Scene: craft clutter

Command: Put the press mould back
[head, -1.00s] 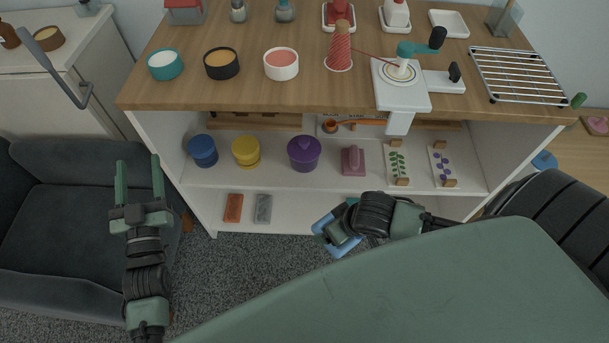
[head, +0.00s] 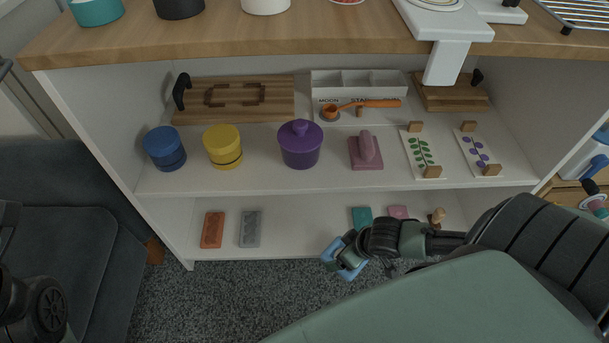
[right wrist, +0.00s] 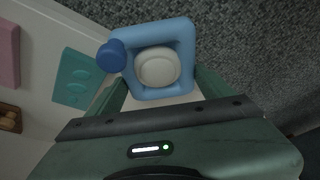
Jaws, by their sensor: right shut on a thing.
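A light blue square-framed piece (head: 346,272) with rounded corners, seemingly the press mould, is in my right gripper (head: 349,258). In the right wrist view the blue piece (right wrist: 188,50) has a pale round centre and a darker blue knob at its left, and it sits between the two fingers of the gripper (right wrist: 158,88). It is held in front of the lower shelf (head: 300,228), over the grey carpet. My left gripper is not visible; only dark arm parts show at the lower left of the head view.
The lower shelf bears orange (head: 213,230) and grey (head: 250,228) slabs at left, and teal (head: 362,216) and pink (head: 398,212) ones at right, with bare shelf between. Above stand blue (head: 165,148) and yellow (head: 223,147) tubs, a purple pot (head: 300,145) and a mauve press-like piece (head: 366,152).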

